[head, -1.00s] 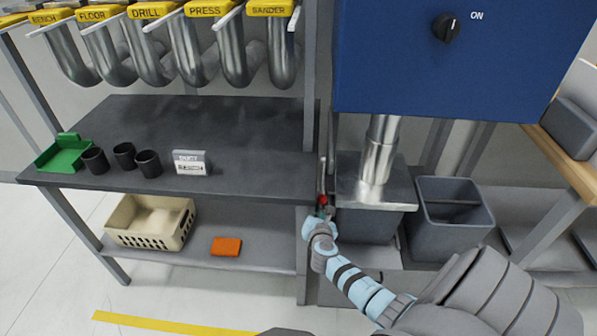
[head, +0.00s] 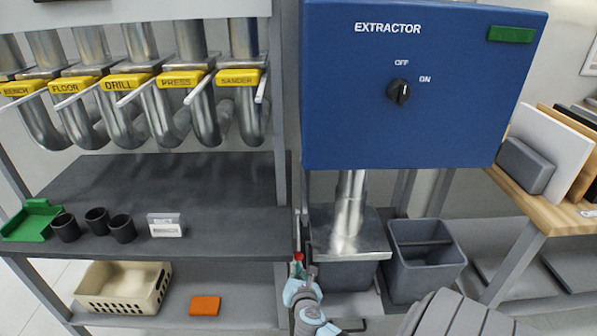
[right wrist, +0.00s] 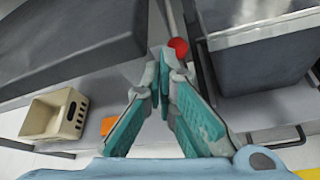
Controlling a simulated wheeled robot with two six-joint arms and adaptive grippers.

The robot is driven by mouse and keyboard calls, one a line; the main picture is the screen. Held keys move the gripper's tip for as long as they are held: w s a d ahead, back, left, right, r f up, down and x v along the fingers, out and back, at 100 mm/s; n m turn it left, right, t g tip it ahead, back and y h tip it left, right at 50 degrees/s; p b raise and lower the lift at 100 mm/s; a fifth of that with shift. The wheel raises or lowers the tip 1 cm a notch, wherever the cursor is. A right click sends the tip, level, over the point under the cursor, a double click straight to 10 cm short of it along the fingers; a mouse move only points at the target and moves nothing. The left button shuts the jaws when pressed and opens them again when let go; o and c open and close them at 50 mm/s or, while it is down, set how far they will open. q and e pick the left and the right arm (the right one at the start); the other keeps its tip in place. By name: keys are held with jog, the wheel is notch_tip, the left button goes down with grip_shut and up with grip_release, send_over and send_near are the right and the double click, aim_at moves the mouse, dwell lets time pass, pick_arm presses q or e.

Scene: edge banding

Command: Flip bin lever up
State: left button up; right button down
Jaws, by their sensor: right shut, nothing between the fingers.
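The bin lever shows its red knob (head: 299,257) at the left side of the grey bin (head: 350,276), close to the workbench corner. In the right wrist view the red knob (right wrist: 179,46) lies just beyond my fingertips, at the end of a thin grey rod. My right gripper (head: 298,270) is shut and empty, with its tips right below the knob in the head view. I cannot tell whether the tips touch the knob. The bin has a metal lid (head: 318,240) with a duct pipe (head: 348,205) rising from it. My left gripper is not in view.
The dark workbench (head: 200,200) stands close on the left, with a grey post beside the lever. The blue extractor box (head: 425,120) hangs above. An open grey bin (head: 425,285) stands to the right. A cream basket (head: 122,288) and an orange block (head: 205,305) lie on the lower shelf.

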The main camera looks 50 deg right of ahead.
jog(key=v, duration=0.6)
jog(key=shift+s, duration=0.15)
jog(key=shift+a, duration=0.1)
